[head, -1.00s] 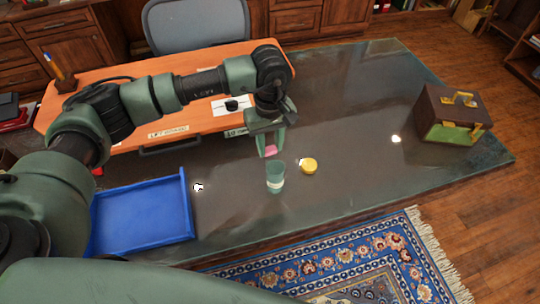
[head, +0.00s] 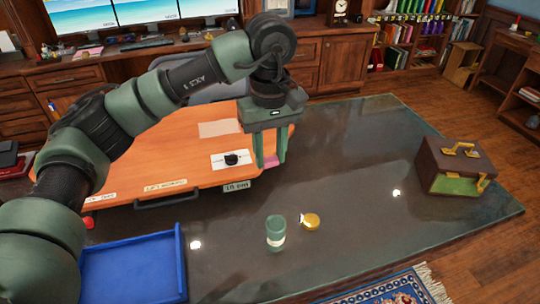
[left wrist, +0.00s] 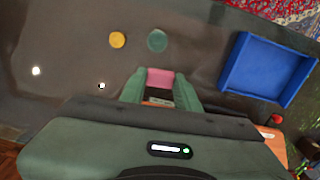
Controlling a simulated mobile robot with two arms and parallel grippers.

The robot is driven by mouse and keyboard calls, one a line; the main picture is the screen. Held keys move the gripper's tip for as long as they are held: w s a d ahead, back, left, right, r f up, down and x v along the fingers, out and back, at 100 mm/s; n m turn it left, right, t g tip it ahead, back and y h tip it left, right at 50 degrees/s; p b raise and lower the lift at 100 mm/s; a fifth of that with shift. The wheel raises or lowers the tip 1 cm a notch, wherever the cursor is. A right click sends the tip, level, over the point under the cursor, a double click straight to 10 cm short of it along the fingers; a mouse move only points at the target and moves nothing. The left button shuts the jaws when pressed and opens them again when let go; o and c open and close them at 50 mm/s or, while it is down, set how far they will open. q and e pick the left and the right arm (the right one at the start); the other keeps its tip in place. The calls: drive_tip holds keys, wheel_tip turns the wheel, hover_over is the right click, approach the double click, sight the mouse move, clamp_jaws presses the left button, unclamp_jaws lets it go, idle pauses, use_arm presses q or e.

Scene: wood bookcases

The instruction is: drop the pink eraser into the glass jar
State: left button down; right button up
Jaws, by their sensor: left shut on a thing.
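My left gripper (head: 270,161) is shut on the pink eraser (head: 269,165), which shows as a small pink patch between the fingertips. In the left wrist view, the eraser (left wrist: 160,77) sits across the finger ends. The glass jar (head: 276,235), greenish with a pale band, stands upright on the dark desk top. The gripper is up in the air, apart from the jar, and appears above and behind it in the head view. In the left wrist view, the jar (left wrist: 157,40) shows from above as a teal disc just beyond the eraser. My right gripper is not in view.
A yellow round thing (head: 311,221) lies right of the jar. A blue tray (head: 135,265) is at the front left. An orange board (head: 150,165) with a handle lies behind. A brown box with brass fittings (head: 452,160) stands at right. The desk between is clear.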

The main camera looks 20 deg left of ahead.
use_arm(q)
drive_tip(key=shift+f, duration=0.1)
wheel_tip(320, 180, down, 15)
drive_tip(key=shift+s, duration=0.25)
idle(0.3)
drive_tip(key=c, duration=0.9)
unclamp_jaws()
drive_tip(key=shift+c, duration=0.2)
